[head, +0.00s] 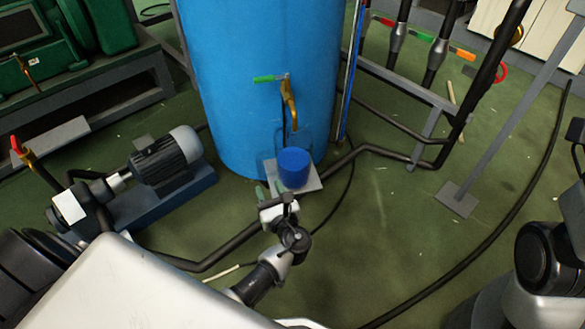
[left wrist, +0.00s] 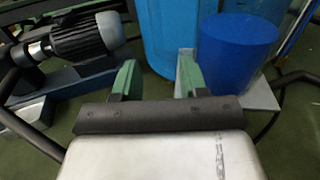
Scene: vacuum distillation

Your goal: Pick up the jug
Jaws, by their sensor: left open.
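The jug (head: 294,168) shows as a blue cylinder, with a faint clear wall seeming to rise above it. It stands on a small grey plate (head: 313,184) at the foot of the blue tank, below a brass tap (head: 290,105). In the left wrist view the jug (left wrist: 236,52) is large, at the upper right. My left gripper (head: 268,190) is just left of and in front of the jug. Its green fingers (left wrist: 158,72) are apart with nothing between them, and the jug lies beyond and right of the right finger. My right gripper is not in view.
The blue tank (head: 255,60) stands right behind the jug. A motor pump (head: 165,158) is on the left, also in the left wrist view (left wrist: 85,38). Dark pipes (head: 375,150) run near the floor on the right. Green floor (head: 380,230) is open at the right.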

